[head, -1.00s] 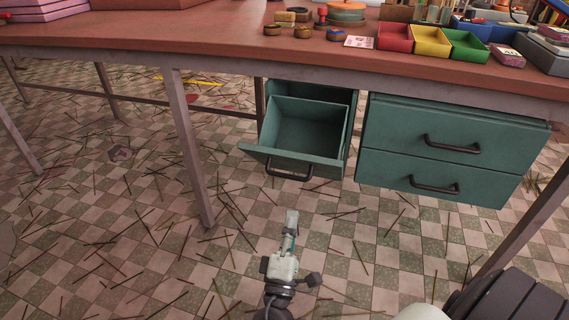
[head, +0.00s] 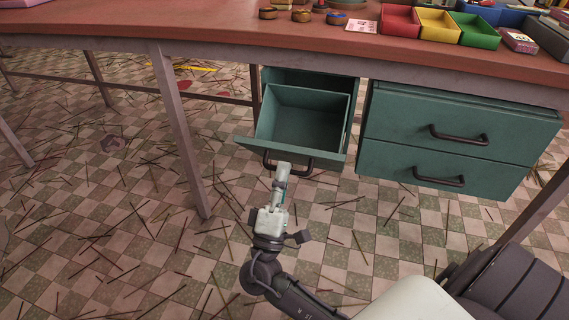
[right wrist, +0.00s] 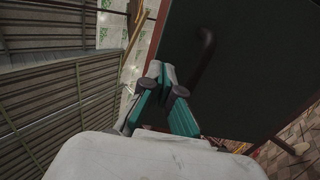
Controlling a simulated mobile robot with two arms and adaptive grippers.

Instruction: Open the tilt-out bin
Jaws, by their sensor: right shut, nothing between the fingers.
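The green tilt-out bin (head: 302,120) hangs under the table and is tilted outward, its open top showing an empty inside. Its dark bar handle (head: 292,165) is on the front panel, partly hidden behind my gripper. My right gripper (head: 283,170) is shut and empty, with its fingertips overlapping the handle in the head view; contact cannot be told there. In the right wrist view, the closed fingertips (right wrist: 160,72) are beside the dark front panel (right wrist: 240,65), and the handle (right wrist: 203,55) is to their right, apart from them. My left gripper is not in view.
Two closed green drawers (head: 455,140) are right of the bin. The table (head: 220,40) above carries red, yellow and green trays. A table leg (head: 180,130) stands left of the bin. Thin sticks are scattered over the checkered floor (head: 130,240).

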